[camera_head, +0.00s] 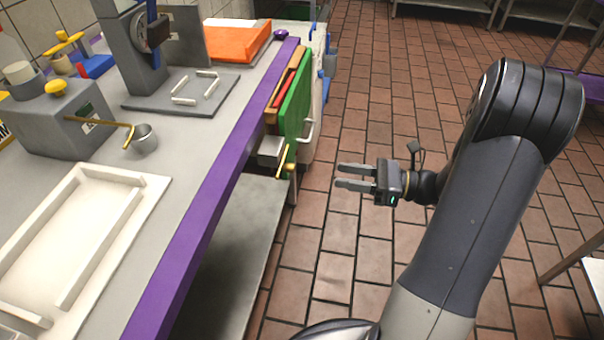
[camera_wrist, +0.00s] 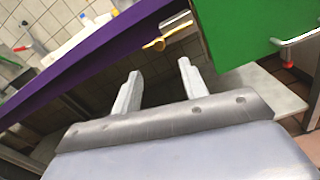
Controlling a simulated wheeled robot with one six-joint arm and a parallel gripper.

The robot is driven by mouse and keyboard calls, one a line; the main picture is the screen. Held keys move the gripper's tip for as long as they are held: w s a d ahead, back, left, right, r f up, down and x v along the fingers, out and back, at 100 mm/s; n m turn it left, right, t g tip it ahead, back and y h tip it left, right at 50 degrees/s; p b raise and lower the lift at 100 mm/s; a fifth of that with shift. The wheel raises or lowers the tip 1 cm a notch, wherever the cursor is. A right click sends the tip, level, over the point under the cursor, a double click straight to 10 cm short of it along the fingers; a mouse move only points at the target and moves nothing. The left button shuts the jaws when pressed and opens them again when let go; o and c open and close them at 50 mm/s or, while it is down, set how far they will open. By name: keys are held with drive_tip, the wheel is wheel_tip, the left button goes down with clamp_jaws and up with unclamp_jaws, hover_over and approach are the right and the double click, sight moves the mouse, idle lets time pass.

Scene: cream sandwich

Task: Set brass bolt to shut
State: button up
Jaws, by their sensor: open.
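A brass bolt (camera_head: 290,158) with a small round knob sits at a grey metal block below the purple counter edge, beside a green panel (camera_head: 296,108). In the wrist view the bolt (camera_wrist: 155,44) shows ahead of my gripper, just under the purple edge. I cannot tell whether the bolt is set open or shut. My gripper (camera_head: 341,176) is open and empty, to the right of the bolt and apart from it. Its two fingers (camera_wrist: 160,70) point toward the counter in the wrist view.
The purple counter edge (camera_head: 215,190) runs alongside, with a lower shelf (camera_head: 235,250) beneath. A white tray (camera_head: 130,180), a grey box (camera_head: 65,125) and an orange tray (camera_head: 235,45) stand on the counter. The tiled floor around my gripper is clear.

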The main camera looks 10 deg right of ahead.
drive_tip(key=b+x, duration=0.1)
drive_tip(key=x, duration=0.9)
drive_tip(key=shift+a, duration=0.25)
clamp_jaws()
